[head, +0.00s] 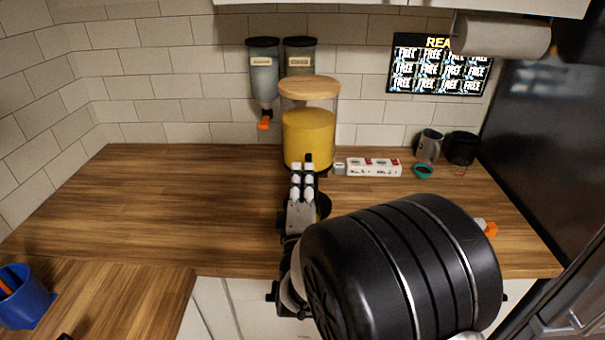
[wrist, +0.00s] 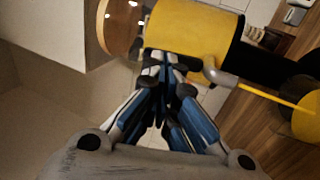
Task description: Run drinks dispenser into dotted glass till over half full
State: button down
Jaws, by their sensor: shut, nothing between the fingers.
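The drinks dispenser (head: 309,130) is a clear jar of yellow liquid with a wooden lid, standing at the back of the wooden counter. My gripper (head: 303,167) is shut and empty, in front of the dispenser's lower part. In the wrist view its fingertips (wrist: 165,62) are together beside the dispenser's yellow body (wrist: 195,28), close to the grey tap (wrist: 216,76). A thin yellow stream (wrist: 275,100) runs from the tap to a round yellow surface (wrist: 308,122) at the right edge. The dotted glass is not clearly seen; its dots and fill level cannot be made out.
Two wall dispensers (head: 263,75) hang behind. A blue cup (head: 25,303) stands at front left.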

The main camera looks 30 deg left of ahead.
jog(key=shift+w+a+r+g+h+p, duration=0.3)
jog(key=shift+r+g+h+p, duration=0.2)
jog(key=shift+p, duration=0.7)
jog(key=shift+w+a+r+g+h+p, duration=0.15)
jog(key=shift+w+r+g+h+p, duration=0.35)
jog(key=shift+p, duration=0.65)
jog(key=shift+s+f, duration=0.1)
